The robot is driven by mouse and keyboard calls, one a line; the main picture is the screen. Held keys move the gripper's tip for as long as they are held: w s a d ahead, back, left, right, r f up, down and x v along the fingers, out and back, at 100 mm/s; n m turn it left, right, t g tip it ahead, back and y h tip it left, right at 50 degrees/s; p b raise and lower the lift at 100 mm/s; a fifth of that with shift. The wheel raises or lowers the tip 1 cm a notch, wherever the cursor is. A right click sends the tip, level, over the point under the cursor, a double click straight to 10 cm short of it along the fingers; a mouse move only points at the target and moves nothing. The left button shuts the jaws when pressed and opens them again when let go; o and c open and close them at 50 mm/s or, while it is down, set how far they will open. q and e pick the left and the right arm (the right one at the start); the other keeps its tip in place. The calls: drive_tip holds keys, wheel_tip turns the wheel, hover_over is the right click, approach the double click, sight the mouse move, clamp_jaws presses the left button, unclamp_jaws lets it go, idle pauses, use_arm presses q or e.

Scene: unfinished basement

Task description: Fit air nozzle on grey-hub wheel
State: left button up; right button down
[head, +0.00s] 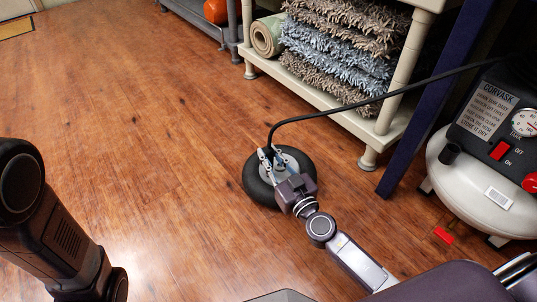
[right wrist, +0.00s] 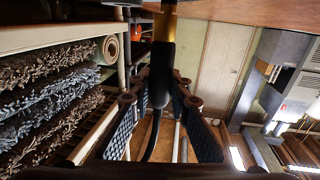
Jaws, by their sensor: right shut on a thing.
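The wheel (head: 254,184) lies flat on the wood floor in the middle of the head view, with a black tyre and a grey hub partly hidden by my right gripper (head: 272,155). That gripper is over the hub. In the right wrist view my right gripper (right wrist: 160,95) is shut on the black air nozzle (right wrist: 161,65), which has a brass end (right wrist: 166,25) reaching the top edge. Whether the brass end touches the valve is hidden. The black hose (head: 345,107) runs from the nozzle to the upper right. My left arm shows at the left of the head view; its gripper is out of frame.
A white air compressor (head: 465,185) with a gauge and red switch stands at the right. A cream shelf (head: 384,128) with shaggy rugs (head: 335,50) and a rolled mat (head: 267,37) stands behind the wheel. A dark blue post (head: 432,105) is beside it. The floor left of the wheel is clear.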

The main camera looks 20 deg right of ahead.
drive_tip(key=shift+s+f+m+h, duration=0.1)
drive_tip(key=shift+f+m+h, duration=0.2)
drive_tip(key=shift+f, duration=0.3)
drive_tip(key=c, duration=1.7)
unclamp_jaws()
drive_tip(key=shift+c, duration=0.2)
drive_tip(key=shift+a, duration=0.15)
drive_tip(key=shift+s+f, duration=0.15)
drive_tip(key=shift+s, duration=0.35)
drive_tip(key=shift+s+d+r, duration=0.15)
drive_tip(key=shift+s+d, duration=0.25)
drive_tip(key=shift+s, duration=0.7)
drive_tip(key=shift+s+d+r, duration=0.1)
drive_tip(key=shift+s+d, duration=0.3)
drive_tip(key=shift+s, duration=0.75)
drive_tip(key=shift+s+d+r, duration=0.15)
drive_tip(key=shift+s+d, duration=0.25)
drive_tip(key=shift+s, duration=0.7)
drive_tip(key=shift+s, duration=0.1)
